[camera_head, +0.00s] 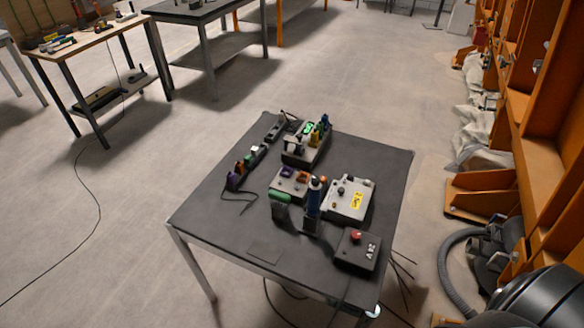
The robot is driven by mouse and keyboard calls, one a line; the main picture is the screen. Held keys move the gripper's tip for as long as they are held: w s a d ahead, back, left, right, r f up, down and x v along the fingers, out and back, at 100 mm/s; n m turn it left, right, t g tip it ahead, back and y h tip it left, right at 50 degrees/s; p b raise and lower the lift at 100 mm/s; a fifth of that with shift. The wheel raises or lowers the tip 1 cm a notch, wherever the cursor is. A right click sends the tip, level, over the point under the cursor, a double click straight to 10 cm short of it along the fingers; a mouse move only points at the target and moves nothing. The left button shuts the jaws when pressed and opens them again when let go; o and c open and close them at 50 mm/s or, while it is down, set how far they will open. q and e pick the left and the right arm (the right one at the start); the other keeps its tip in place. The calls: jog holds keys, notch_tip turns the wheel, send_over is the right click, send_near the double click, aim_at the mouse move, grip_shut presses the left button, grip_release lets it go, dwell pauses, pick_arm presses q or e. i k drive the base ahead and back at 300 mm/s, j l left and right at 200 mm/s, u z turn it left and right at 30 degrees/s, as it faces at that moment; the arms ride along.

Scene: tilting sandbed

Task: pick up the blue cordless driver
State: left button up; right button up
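A slim upright tool with a blue body (314,197) stands near the middle of the dark table (230,215). It looks like the blue cordless driver, though it is small in the picture. Its lower part meets a dark block or holder, and I cannot tell exactly how it is seated. A green-topped dark item (280,198) stands just to its left. A light grey box with a yellow label (349,200) is close on its right. Neither of my grippers is in view.
A dark box with a red button (356,249) sits at the table's front right. A dark tray of tools (305,150) and a power strip (247,167) are farther back. The table's front left is mostly clear. Orange shelving (535,150) and a grey hose (447,262) are on the right.

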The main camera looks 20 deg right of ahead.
aim_at(314, 193)
jog(key=z, duration=1.25)
